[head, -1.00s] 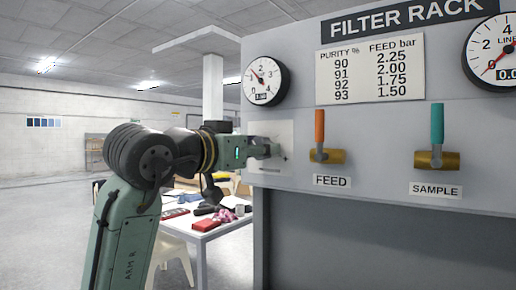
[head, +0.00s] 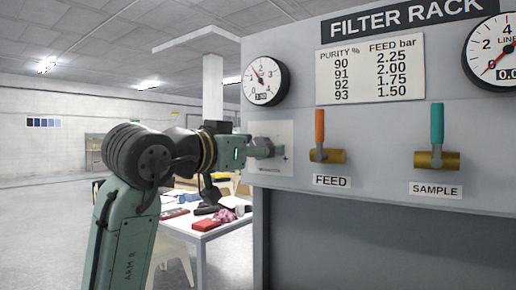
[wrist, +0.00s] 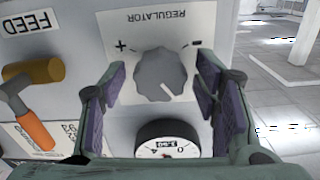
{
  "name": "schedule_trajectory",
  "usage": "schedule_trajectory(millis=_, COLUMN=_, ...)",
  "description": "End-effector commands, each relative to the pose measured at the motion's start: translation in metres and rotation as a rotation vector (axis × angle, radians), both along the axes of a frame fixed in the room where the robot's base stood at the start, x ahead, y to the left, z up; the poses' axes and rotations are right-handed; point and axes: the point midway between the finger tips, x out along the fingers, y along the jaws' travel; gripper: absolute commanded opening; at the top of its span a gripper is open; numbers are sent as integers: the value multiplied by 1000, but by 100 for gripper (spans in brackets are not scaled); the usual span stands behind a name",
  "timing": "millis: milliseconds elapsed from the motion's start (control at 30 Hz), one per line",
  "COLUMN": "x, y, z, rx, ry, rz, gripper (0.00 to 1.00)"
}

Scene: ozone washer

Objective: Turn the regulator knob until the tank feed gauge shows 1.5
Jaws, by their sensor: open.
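The grey lobed regulator knob (wrist: 160,75) sits on a pale plate (wrist: 125,25), between plus and minus marks, in the wrist view, which shows the panel upside down. My gripper (wrist: 161,68) is open, with one purple-padded finger on each side of the knob and a gap visible on both sides. In the head view my gripper (head: 264,147) hides the knob. The round feed gauge (head: 265,81) is above the plate; its needle points up-left and its small digits look like 1.50, though hard to read. The gauge (wrist: 167,145) is partly cut off in the wrist view.
The orange-handled FEED valve (head: 320,128) stands right of the plate, and the green-handled SAMPLE valve (head: 437,125) farther right. A purity chart (head: 370,72) and a line gauge (head: 497,52) are above them. A cluttered table (head: 205,226) stands behind, left of the rack.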

Motion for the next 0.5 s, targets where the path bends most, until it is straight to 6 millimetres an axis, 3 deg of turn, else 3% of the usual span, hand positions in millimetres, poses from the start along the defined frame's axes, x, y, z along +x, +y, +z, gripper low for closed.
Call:
schedule_trajectory(millis=167, x=-19, y=14, z=0, rx=-1, ry=-3, rz=2, gripper=56)
schedule_trajectory(millis=500, x=-76, y=55, z=0, rx=0, ry=-2, rz=2, gripper=56)
